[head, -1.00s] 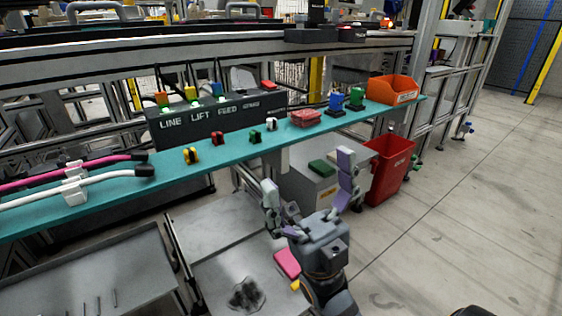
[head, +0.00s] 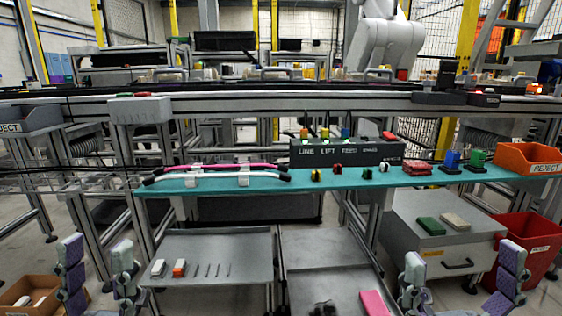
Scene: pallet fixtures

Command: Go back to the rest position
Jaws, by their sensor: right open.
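My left gripper (head: 97,262) is at the lower left of the head view, its two fingers upright and apart with nothing between them. It shows in front of the floor, between a cardboard box and a grey tray table. My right gripper (head: 460,268) is at the lower right, its fingers wide apart and empty. It shows in front of the grey drawer cabinet (head: 432,246) and the red bin. Both grippers appear lower in the picture than the teal shelf (head: 300,184). The palms and wrists are cut off by the bottom edge.
The shelf holds cables, a dark switch box (head: 345,153), small coloured pieces and an orange reject bin (head: 528,159). Below are a grey tray table (head: 215,250), a second grey surface (head: 325,255), a red bin (head: 530,236) and a cardboard box (head: 25,292). Bare floor shows at left.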

